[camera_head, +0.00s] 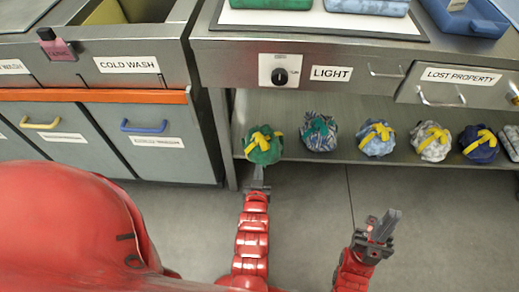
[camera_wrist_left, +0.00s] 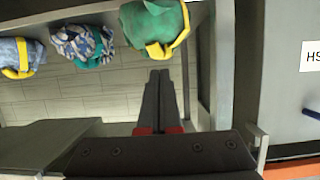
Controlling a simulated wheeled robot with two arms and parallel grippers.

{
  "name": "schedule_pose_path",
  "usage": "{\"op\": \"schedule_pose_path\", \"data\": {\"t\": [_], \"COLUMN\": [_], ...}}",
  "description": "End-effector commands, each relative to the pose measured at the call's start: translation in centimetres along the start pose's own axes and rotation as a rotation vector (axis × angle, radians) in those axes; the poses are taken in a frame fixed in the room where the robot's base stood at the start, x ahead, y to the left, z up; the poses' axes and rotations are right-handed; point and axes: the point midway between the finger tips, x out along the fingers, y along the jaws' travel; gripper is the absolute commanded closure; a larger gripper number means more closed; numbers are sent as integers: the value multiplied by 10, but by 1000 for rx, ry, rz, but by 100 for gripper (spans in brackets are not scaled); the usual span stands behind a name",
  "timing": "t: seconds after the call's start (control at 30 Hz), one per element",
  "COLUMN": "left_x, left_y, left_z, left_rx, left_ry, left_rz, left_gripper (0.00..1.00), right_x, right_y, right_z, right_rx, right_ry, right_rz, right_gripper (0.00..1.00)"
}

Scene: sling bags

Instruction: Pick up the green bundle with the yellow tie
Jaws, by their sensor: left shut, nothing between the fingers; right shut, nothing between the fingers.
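The green bundle with the yellow tie (camera_head: 263,146) sits at the left end of the low shelf under the counter. It also shows at the top of the left wrist view (camera_wrist_left: 155,25), just ahead of the fingertips. My left gripper (camera_head: 258,172) is directly in front of the bundle in the head view, its fingers shut and empty. In the left wrist view the closed fingers (camera_wrist_left: 160,75) point at the bundle's lower edge; whether they touch it I cannot tell. My right gripper (camera_head: 385,225) is shut and empty above the floor, to the right.
More bundles line the shelf to the right: a patterned one with a teal tie (camera_head: 319,132), a light blue one with a yellow tie (camera_head: 377,138) and others. A shelf leg (camera_head: 222,140) stands left of the green bundle. Grey cabinets (camera_head: 160,145) are further left.

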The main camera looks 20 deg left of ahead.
Motion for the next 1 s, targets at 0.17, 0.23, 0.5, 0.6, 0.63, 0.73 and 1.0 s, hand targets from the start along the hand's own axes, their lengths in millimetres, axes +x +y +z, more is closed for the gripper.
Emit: {"op": "schedule_pose_path", "data": {"t": [0.17, 0.23, 0.5, 0.6, 0.63, 0.73, 1.0], "left_x": [9, 19, 73, 91, 97, 110, 117], "left_y": [4, 4, 3, 3, 3, 2, 2], "left_z": [-4, -6, -28, -33, -35, -40, -25], "left_rx": [-2, -2, -2, 0, 0, -1, -2], "left_ry": [5, 5, 10, 5, 5, 2, 0], "left_rz": [-1, -1, -2, -2, -2, -3, -2], "left_gripper": [100, 100, 100, 100, 100, 100, 100], "right_x": [-5, -8, -22, -27, -28, -31, -44], "right_y": [0, 0, -1, -1, -1, -2, -2], "right_z": [1, 1, 4, 4, 5, 5, 7], "right_rx": [0, 0, 0, 0, 0, 0, -1], "right_ry": [0, 0, 0, 0, 0, 0, 2], "right_rz": [0, 0, 0, 0, 0, 0, -3], "right_gripper": [100, 100, 100, 100, 100, 100, 100]}}
